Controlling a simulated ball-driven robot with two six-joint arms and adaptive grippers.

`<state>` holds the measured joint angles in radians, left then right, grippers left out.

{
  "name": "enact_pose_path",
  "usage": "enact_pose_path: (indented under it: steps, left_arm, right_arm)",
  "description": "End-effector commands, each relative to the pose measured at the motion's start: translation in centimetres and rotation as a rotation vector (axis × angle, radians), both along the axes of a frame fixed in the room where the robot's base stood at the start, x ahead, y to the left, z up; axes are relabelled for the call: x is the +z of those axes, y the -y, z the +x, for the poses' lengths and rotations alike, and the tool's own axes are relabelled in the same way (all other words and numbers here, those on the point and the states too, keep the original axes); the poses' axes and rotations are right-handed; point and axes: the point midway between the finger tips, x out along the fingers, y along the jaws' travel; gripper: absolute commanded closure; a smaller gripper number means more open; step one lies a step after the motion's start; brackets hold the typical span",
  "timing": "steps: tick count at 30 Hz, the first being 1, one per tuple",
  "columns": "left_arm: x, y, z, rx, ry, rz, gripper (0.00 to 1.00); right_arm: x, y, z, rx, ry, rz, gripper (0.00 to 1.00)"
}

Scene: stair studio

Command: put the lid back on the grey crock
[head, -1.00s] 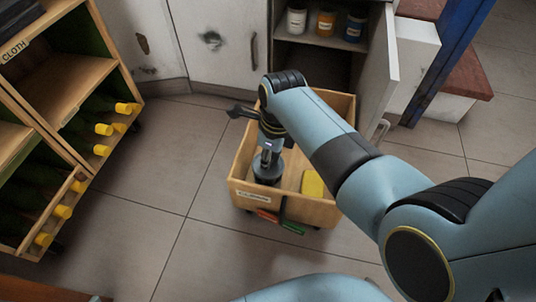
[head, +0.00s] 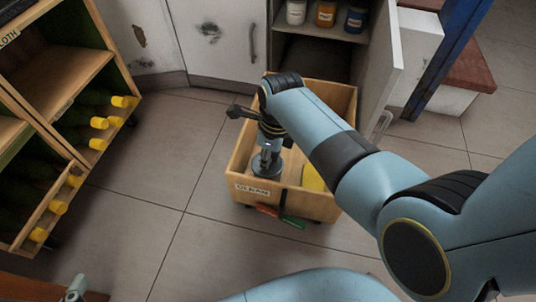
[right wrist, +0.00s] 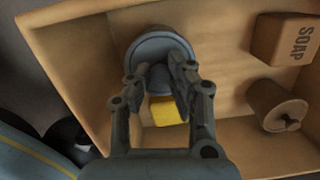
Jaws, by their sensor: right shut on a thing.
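A grey round lid (right wrist: 150,48) with a knob shows in the right wrist view, over the floor of a wooden box. It also shows in the head view (head: 267,165), inside the box (head: 244,191). My right gripper (right wrist: 162,76) points down into the box and is shut on the lid's knob. I cannot tell whether the lid touches anything below. No crock can be made out; if one is under the lid, it is hidden.
A yellow thing (head: 313,178), a soap block (right wrist: 284,38) and a brown roll-like thing (right wrist: 277,106) lie in the box. An open cabinet with several jars (head: 326,13) stands behind; its door (head: 384,70) juts out. A bottle shelf (head: 62,75) is at left.

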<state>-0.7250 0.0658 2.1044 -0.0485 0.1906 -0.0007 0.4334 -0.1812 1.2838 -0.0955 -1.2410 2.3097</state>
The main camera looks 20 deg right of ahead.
Motion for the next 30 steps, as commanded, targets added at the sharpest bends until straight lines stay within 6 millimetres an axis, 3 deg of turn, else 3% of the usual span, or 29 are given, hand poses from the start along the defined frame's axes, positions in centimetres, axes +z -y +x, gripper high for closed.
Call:
enact_pose_path:
  steps: [30]
  left_arm:
    - [0.69, -0.01, 0.19, 0.000, 0.008, 0.000, 0.04]
  right_arm:
    - [0.02, 0.01, -0.04, 0.000, 0.000, 0.000, 1.00]
